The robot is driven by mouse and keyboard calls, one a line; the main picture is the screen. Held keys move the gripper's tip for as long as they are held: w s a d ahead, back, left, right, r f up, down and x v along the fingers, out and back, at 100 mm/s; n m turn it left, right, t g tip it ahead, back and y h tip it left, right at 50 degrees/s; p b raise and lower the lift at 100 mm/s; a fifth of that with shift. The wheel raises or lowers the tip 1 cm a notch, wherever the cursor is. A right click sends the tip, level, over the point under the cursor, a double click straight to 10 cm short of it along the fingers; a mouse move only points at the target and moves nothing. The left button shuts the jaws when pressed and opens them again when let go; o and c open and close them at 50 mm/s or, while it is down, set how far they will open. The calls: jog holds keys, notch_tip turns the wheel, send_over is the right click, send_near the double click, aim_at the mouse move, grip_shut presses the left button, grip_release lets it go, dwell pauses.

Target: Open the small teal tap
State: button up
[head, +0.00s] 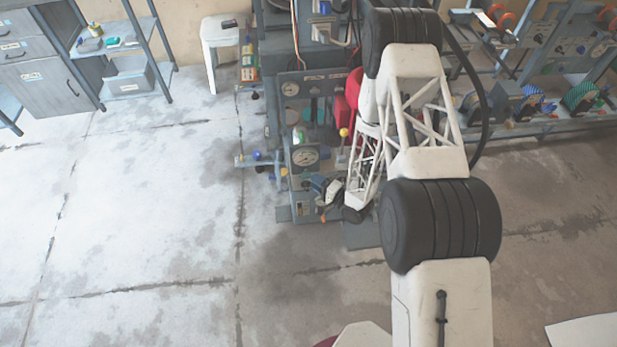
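The plate press (283,122) stands in the upper middle of the head view, a grey-blue frame with round gauges on its front. I cannot pick out the small teal tap for certain. A small teal patch (318,110) shows inside the press, too small to tell what it is. My gripper (325,196) is at the lower front of the press, close to its base, beside and below the large round gauge (304,157). Its fingers are small and dark against the press, so I cannot tell if they are open or touching anything. My arm hides the right side of the press.
A blue knob (257,155) sits at the press's left side. A yellow ball-topped lever (343,132) stands near my arm. A white stool (222,45), a shelf rack (130,75) and drawers (40,60) stand at the left. Benches with equipment (560,110) are at right. The left floor is clear.

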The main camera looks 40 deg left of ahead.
aim_at(308, 176)
jog(key=shift+a, duration=1.9)
jog(key=shift+c, duration=0.3)
grip_shut()
